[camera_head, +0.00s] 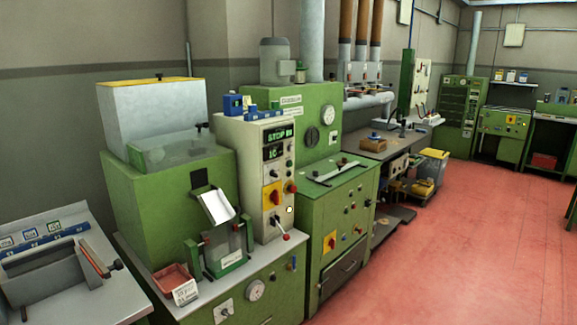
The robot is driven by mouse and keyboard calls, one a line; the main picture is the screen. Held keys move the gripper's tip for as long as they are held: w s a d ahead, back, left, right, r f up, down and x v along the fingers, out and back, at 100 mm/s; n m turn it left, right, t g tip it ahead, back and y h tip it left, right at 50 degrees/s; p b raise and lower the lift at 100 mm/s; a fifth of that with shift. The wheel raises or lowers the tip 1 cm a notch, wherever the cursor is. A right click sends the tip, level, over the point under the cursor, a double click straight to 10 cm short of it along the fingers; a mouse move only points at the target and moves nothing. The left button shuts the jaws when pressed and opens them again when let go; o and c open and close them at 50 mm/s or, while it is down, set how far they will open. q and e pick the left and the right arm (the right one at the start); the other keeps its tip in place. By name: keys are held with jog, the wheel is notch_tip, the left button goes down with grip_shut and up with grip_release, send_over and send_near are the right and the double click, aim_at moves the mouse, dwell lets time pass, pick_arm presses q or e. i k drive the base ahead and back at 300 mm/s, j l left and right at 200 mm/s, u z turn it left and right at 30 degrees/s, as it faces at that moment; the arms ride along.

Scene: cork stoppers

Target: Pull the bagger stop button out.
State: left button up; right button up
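A beige control cabinet (251,158) stands beside the green machine with a chute. Its display (277,134) shows green letters that seem to read STOP, with a smaller readout below. A red round button (291,187) sits on the cabinet's right part, next to a yellow plate with a red rotary switch (271,196). I cannot tell from here whether this is the bagger stop button, or whether it is pressed in or out. A red-knobbed lever (285,237) is lower down. Neither of my grippers is in view.
A green machine (172,200) with a metal chute (217,206) and red tray (173,279) stands left. A green cabinet (333,222) with another yellow-plated switch (330,241) stands right. The red floor (450,240) at right is open.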

aim_at(293, 189)
jog(key=i+l+u, duration=0.2)
jog(key=i, duration=0.4)
jog(key=i+l+u, duration=0.2)
jog(key=i+l, duration=0.25)
jog(key=i, duration=0.15)
jog(key=i+l+u, duration=0.2)
jog(key=i+l, duration=0.25)
jog(key=i, duration=0.1)
